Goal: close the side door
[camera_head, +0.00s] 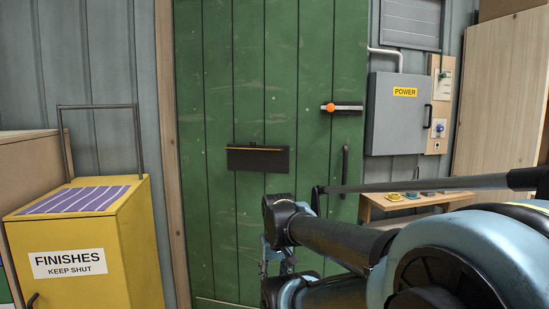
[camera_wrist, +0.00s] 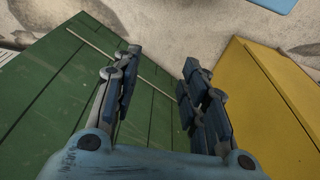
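The green plank door (camera_head: 220,90) fills the middle of the head view, next to a wooden post on its left. It carries a bolt with an orange knob (camera_head: 330,107), a dark vertical pull handle (camera_head: 345,172) and a dark letter plate (camera_head: 258,160). I cannot tell whether the door is flush in its frame. My gripper (camera_wrist: 160,62) is open and empty in the wrist view, its fingers wide apart. The green door (camera_wrist: 60,85) lies behind and left of the fingers there; I see no contact. In the head view my arm hides the door's lower right.
A yellow finishes cabinet (camera_head: 95,250) with a rail stands left of the door; a yellow surface (camera_wrist: 270,110) is right of my fingers. A grey power box (camera_head: 396,115) and a low wooden bench (camera_head: 385,202) are at right. Pale floor (camera_wrist: 190,30) shows beyond my fingers.

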